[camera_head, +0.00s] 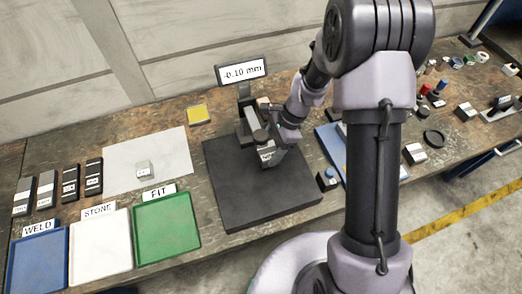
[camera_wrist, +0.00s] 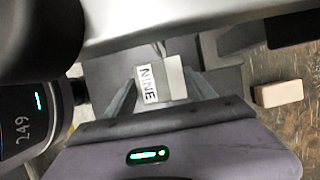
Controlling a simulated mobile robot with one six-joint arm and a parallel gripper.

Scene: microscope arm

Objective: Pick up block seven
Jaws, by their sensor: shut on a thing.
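My gripper (camera_wrist: 164,90) is shut on a small pale block marked NINE (camera_wrist: 148,84), with one finger on each side of it. In the head view my gripper (camera_head: 272,146) is at the gauge stand (camera_head: 249,115) on the dark square plate (camera_head: 290,205); the held block (camera_head: 267,155) is partly hidden there. I cannot tell whether it rests on the stand or is lifted. No label reading seven is legible. A small grey block (camera_head: 143,170) sits on the pale sheet (camera_head: 120,152). Several dark labelled blocks (camera_head: 70,186) stand at the left, their labels too small to read.
The gauge display (camera_head: 242,71) reads -0.10 mm. Blue WELD (camera_head: 38,262), white STONE (camera_head: 101,245) and green FIT (camera_head: 167,225) trays line the front left. A yellow pad (camera_head: 198,114) lies behind. A tan block (camera_wrist: 279,94) lies right of my gripper. Tools clutter the right.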

